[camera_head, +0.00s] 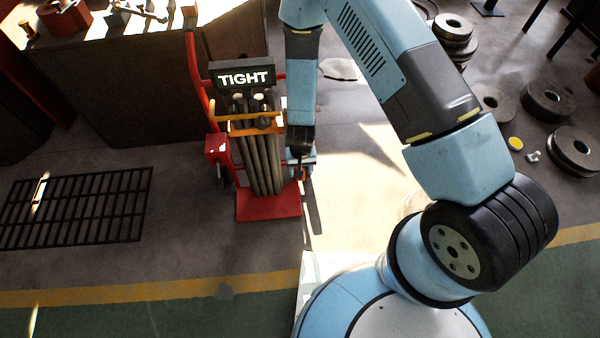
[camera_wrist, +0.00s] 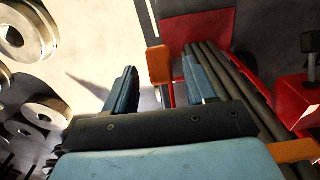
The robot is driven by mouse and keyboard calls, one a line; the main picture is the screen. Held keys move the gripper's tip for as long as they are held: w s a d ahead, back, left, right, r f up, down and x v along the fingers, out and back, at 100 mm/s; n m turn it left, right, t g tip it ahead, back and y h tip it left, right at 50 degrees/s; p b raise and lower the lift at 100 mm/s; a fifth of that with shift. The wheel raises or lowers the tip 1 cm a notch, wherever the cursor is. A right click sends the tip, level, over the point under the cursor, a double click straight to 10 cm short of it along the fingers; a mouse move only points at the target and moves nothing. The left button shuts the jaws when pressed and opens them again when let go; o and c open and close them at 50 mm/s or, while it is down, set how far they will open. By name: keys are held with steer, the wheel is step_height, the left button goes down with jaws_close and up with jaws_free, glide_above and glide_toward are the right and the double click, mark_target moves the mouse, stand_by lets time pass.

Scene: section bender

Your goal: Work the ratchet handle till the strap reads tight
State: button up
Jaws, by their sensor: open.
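A red hand truck (camera_head: 268,207) carries an upright bundle of grey bars (camera_head: 262,170), with an orange strap (camera_head: 250,126) across it. A dark sign (camera_head: 242,76) above the bundle reads "TIGHT". My gripper (camera_head: 299,165) hangs at the right side of the bundle, low beside the truck. In the wrist view my gripper (camera_wrist: 160,88) is open, its two fingers apart. An orange handle-like piece (camera_wrist: 159,64) shows between and just past the fingertips. I cannot tell whether either finger touches it. It is mostly hidden by my arm in the head view.
A red box (camera_head: 217,149) sits on the truck's left side. A dark bench (camera_head: 140,95) stands behind. A floor grating (camera_head: 75,208) lies at left. Several metal rings and discs (camera_head: 548,102) lie at right. The floor in front of the truck is clear.

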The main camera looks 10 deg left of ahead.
steer(key=shift+f, duration=1.35)
jaws_close()
steer(key=shift+a, duration=0.2)
steer(key=shift+r, duration=0.1)
